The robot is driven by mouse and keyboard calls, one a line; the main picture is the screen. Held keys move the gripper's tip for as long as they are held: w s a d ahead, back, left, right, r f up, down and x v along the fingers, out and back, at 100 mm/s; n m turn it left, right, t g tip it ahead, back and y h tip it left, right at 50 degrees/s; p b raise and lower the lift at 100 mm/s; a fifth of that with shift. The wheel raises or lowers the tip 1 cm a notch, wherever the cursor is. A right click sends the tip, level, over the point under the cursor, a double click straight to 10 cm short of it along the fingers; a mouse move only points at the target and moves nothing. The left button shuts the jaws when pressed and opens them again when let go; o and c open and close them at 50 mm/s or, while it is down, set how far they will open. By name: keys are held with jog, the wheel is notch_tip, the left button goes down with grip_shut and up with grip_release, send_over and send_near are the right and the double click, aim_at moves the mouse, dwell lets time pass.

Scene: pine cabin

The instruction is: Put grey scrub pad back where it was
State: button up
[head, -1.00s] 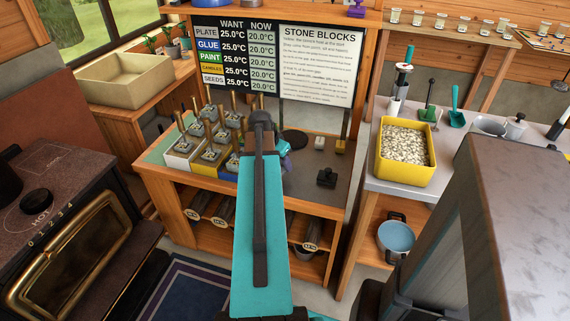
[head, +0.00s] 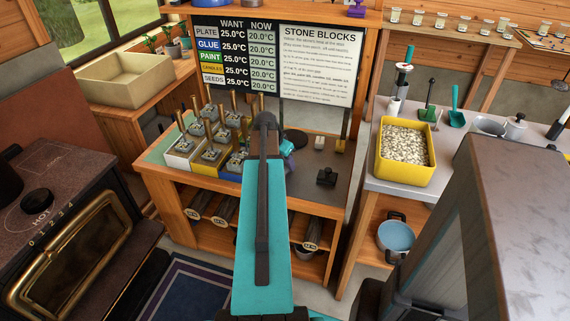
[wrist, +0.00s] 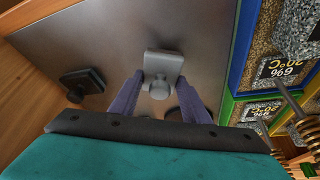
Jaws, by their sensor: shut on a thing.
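The grey scrub pad (wrist: 166,62), a light grey block with a round knob, shows between my fingers in the wrist view. My gripper (wrist: 160,78) has two purple fingers and is shut on the pad. The grey metal bench top (wrist: 105,42) lies below it; whether the pad touches the top I cannot tell. In the head view my teal arm reaches over the bench (head: 348,180) and hides the fingertips and the pad.
A black pad with a knob (head: 326,177) lies right of my gripper. A pale block (head: 320,142) and a yellowish one (head: 340,146) stand farther back. Several stone blocks in coloured trays (head: 207,140) fill the left side. A sign board (head: 315,65) stands behind.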

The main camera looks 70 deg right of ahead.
jog(key=shift+f, duration=0.75)
jog(key=shift+f, duration=0.1)
jog(key=o, duration=1)
jog(key=shift+v, duration=6.1)
jog(key=shift+d, duration=0.1)
